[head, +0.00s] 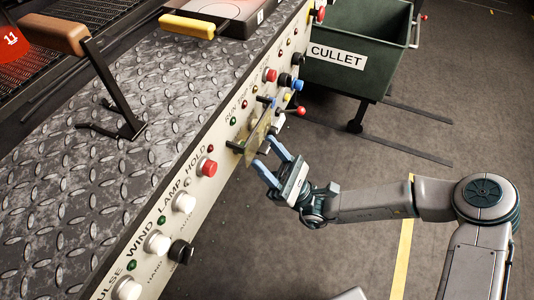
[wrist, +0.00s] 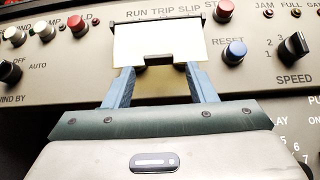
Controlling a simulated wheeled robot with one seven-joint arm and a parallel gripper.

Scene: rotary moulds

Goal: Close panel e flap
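A small flap (wrist: 158,42) is on the sloping cream control panel, under the RUN, TRIP and SLIP labels in the wrist view. It has a dark strip along its top edge and a dark tab at its lower edge. In the head view the flap (head: 259,127) shows as a thin yellowish translucent sheet standing out from the panel. My gripper (head: 268,156) is in front of it, its blue fingers apart and empty. In the wrist view my gripper (wrist: 163,74) has a fingertip on each side of the tab. I cannot tell whether they touch the flap.
A blue RESET button (wrist: 234,52) and a black SPEED knob (wrist: 293,47) sit right of the flap. A red HOLD button (head: 207,167) is on the near side. A green CULLET bin (head: 350,60) stands beyond.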

